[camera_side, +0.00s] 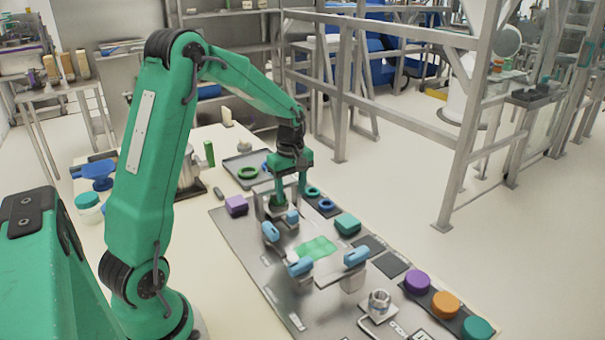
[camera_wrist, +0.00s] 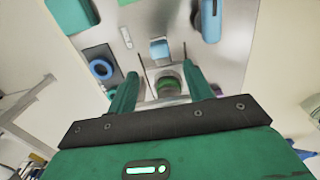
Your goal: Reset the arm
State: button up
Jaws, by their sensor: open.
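My gripper (camera_side: 291,188) hangs from my green arm, pointing down over the far end of the metal work plate (camera_side: 232,222). In the wrist view my gripper (camera_wrist: 162,84) has its two green fingers wide apart. In the side view the holder (camera_side: 262,207) is partly hidden by my gripper.
Blue clamps (camera_side: 300,267) stand around a green patch (camera_side: 316,248) on the plate. A purple block (camera_side: 236,205) and teal block (camera_side: 347,223) are close to my gripper. A dark tray (camera_side: 240,160) lies behind. Purple, orange and teal knobs line the front right. A metal frame stands beyond.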

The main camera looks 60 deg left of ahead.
jog(key=s+d+r+m+t, duration=0.5)
jog(key=s+d+r+m, duration=0.9)
jog(key=s+d+m, duration=0.4)
jog(key=shift+d+r+t, duration=0.15)
jog(key=shift+d+t, duration=0.15)
